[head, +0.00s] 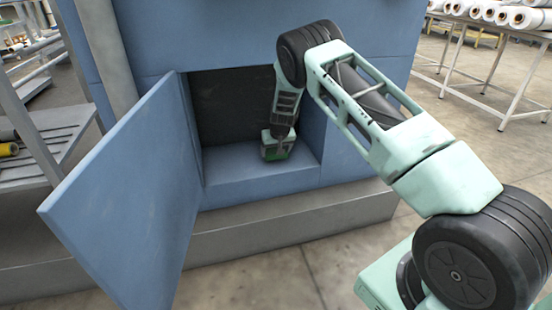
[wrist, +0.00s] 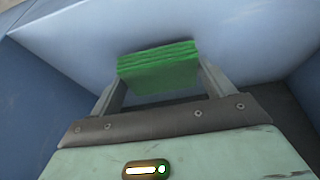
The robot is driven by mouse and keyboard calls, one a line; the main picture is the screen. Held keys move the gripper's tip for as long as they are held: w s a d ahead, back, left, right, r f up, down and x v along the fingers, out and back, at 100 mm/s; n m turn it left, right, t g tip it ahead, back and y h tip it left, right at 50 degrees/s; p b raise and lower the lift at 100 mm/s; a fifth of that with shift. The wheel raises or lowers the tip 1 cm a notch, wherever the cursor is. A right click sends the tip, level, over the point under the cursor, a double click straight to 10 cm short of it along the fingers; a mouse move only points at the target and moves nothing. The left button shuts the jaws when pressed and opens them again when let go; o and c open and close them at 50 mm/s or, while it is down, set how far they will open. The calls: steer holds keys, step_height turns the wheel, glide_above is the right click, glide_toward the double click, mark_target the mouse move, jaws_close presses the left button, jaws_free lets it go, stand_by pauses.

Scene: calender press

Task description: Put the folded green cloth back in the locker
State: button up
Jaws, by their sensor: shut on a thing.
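The folded green cloth (wrist: 158,68) is between the two fingers of my gripper (wrist: 160,82) in the wrist view, its folded layers showing. My gripper is shut on it. I cannot tell whether the cloth touches the locker floor. The locker door (head: 130,205) stands wide open to the left.
A grey ledge (head: 290,222) runs below the locker opening. A grey shelf rack (head: 50,140) stands at the left. A white table with rolls (head: 495,45) is at the back right. The locker's side walls are close around my gripper.

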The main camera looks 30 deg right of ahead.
step_height(320, 180, down, 2)
steer(key=shift+f, duration=0.2)
steer(key=shift+r, duration=0.1)
steer(key=o, duration=0.9)
steer(key=p+v, duration=0.4)
steer(key=v, duration=0.8)
steer(key=s+a+r+n+g+y, duration=0.1)
steer(key=s+a+r+n, duration=0.1)
steer(key=s+a+r, duration=0.55)
steer(key=s+a+r+n+g+y, duration=0.15)
steer(key=s+a, duration=0.25)
steer(key=a, duration=0.6)
steer(key=s+a+r+n+y, duration=0.1)
steer(key=s+a+r, duration=0.4)
steer(key=a, duration=0.4)
steer(key=s+a+r+n, duration=0.1)
steer(key=s+n, duration=0.1)
steer(key=s, duration=0.7)
steer(key=s+a+r+n+g+h, duration=0.1)
steer(key=s+r+n, duration=0.1)
steer(key=s, duration=0.8)
steer(key=s+a+r+n+g, duration=0.1)
steer(key=s+a+r+n, duration=0.1)
steer(key=s, duration=0.7)
steer(key=shift+s+r+h, duration=0.1)
steer(key=shift+s+h, duration=0.2)
steer(key=shift+h, duration=0.05)
